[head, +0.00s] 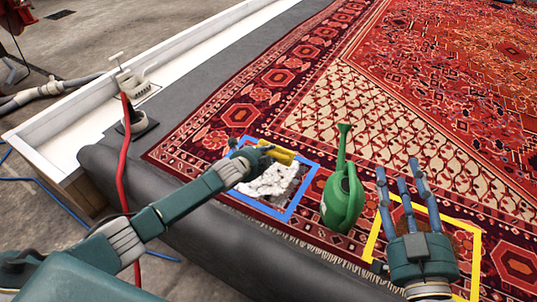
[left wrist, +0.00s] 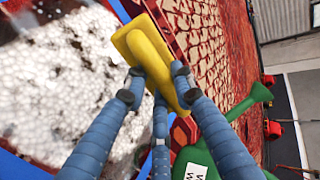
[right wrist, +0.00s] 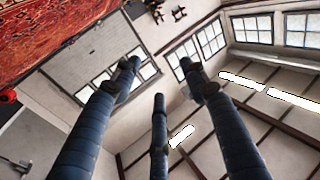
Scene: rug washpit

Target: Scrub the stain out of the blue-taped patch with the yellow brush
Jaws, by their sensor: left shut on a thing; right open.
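The blue-taped patch (head: 292,212) lies near the front edge of the red rug, and white foam (head: 272,184) covers much of its inside. The foam also fills the left of the left wrist view (left wrist: 65,75). My left gripper (head: 262,152) is shut on the yellow brush (head: 280,156) at the patch's far edge. In the left wrist view its fingers close around the yellow brush (left wrist: 150,60); I cannot tell if the bristles touch the rug. My right gripper (head: 403,182) is open and empty above the yellow-taped patch (head: 474,265).
A green watering can (head: 343,195) stands on the rug between the two taped patches. A dark stain shows inside the yellow tape. A red hose (head: 125,150) and white trough (head: 60,120) are at left. The rug beyond is clear.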

